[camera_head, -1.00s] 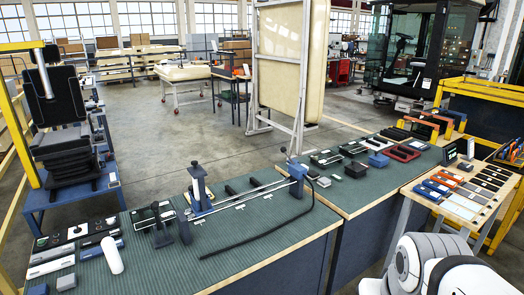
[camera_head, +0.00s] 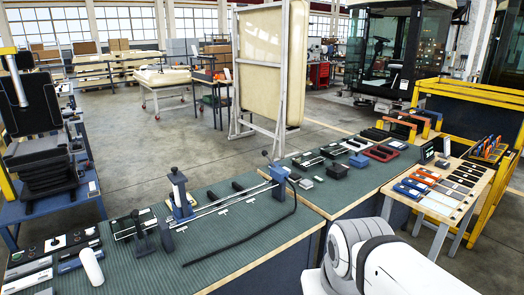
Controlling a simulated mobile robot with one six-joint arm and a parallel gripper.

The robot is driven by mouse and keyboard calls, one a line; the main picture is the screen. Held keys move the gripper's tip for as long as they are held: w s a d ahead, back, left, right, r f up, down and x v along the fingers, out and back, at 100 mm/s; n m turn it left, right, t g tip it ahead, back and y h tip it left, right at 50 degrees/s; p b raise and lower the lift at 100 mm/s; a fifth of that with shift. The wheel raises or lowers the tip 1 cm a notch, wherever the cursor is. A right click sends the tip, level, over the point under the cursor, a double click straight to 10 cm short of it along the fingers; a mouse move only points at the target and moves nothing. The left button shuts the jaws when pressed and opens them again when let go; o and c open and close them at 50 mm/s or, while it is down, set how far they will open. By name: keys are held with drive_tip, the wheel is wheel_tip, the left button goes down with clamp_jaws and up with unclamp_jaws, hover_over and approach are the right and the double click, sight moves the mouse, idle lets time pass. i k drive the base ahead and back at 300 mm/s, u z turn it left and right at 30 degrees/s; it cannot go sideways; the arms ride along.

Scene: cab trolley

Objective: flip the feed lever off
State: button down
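Several levers stand on the green-topped bench (camera_head: 238,245), and I cannot tell which one is the feed lever. A dark-knobbed lever on a blue block (camera_head: 180,194) stands upright at the left end of two thin rods. Another lever with a blue base (camera_head: 279,174) and a small dark ball knob stands at the rods' right end. A dark handle (camera_head: 140,233) rises from a small plate at the left. No labels are readable at this size. My gripper is not in view; only a white part of my arm shows at the lower right.
A black cable (camera_head: 240,252) lies across the bench. A white cylinder (camera_head: 91,267) and switch boxes are at the left end. A wooden table (camera_head: 450,210) with coloured pieces stands right. A black seat (camera_head: 38,140) is at the left. Open floor lies behind the bench.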

sight(264, 153)
drive_tip(key=i, duration=0.9)
drive_tip(key=z, duration=2.3)
drive_tip(key=i, duration=1.7)
drive_tip(key=u, duration=1.8)
